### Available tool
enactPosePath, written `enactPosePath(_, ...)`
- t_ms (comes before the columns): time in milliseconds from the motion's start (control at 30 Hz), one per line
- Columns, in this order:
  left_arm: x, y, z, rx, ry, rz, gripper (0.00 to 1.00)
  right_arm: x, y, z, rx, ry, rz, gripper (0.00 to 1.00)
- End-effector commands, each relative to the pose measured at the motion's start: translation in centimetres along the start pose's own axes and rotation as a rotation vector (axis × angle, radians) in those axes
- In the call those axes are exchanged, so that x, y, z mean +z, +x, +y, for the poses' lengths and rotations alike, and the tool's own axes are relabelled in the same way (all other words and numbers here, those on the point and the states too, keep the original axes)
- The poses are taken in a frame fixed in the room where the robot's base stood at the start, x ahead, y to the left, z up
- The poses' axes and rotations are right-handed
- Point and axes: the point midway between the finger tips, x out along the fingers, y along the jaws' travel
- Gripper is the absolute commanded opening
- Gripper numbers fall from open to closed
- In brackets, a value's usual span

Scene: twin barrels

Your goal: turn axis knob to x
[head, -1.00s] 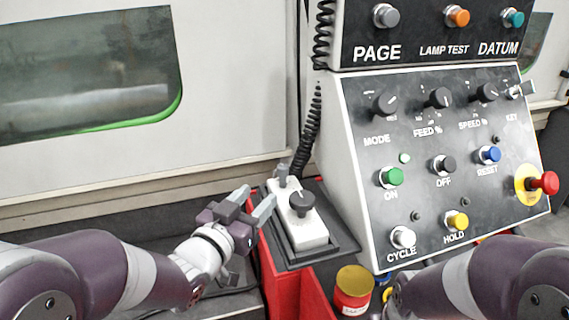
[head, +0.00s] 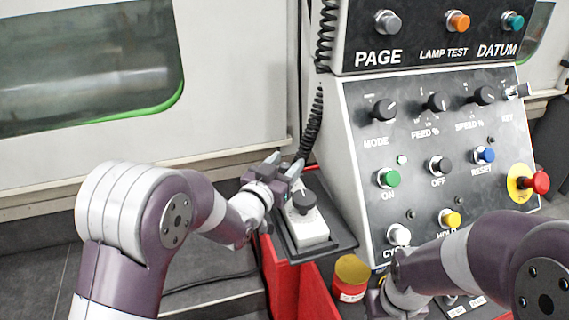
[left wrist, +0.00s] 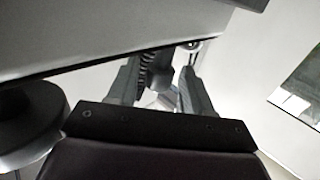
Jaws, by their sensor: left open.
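A white hand pendant (head: 308,236) lies in a dark tray beside the control panel. Its large black knob (head: 304,200) faces up and also shows in the left wrist view (left wrist: 28,118). My left gripper (head: 286,165) is open at the pendant's far end, past the black knob. Its two fingers also show in the left wrist view (left wrist: 160,88). The small grey knob at that end is hidden by the gripper in the head view. I cannot tell whether the fingers touch it. My right gripper is at the bottom edge, mostly hidden by its own arm.
The control panel (head: 370,208) with several knobs and buttons rises right of the pendant. A coiled black cord (head: 311,125) hangs behind the left gripper. A red can with a yellow lid (head: 352,272) stands in front, between tray and right arm.

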Motion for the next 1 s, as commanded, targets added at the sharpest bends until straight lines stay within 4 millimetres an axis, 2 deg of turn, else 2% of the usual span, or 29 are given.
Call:
enactPosePath(33,0.0,0.0,0.0,0.0,0.0,0.0,0.44,0.0,0.0,0.0,0.0,0.0,0.0,0.43)
enactPosePath(167,0.0,0.0,0.0,0.0,0.0,0.0,0.01,0.0,0.0,0.0,0.0,0.0,0.0,0.43)
enactPosePath(567,0.1,0.0,-0.1,0.058,0.001,0.0,0.01,0.1,0.5,0.0,0.0,0.0,0.0,0.43)
enactPosePath(800,0.0,0.0,-0.2,0.223,0.002,0.002,0.01,0.1,1.0,0.0,0.0,0.0,0.0,0.43)
enactPosePath(1000,-0.2,0.0,-0.2,0.41,-0.001,0.0,0.01,0.0,0.3,0.0,0.0,0.0,0.0,0.43)
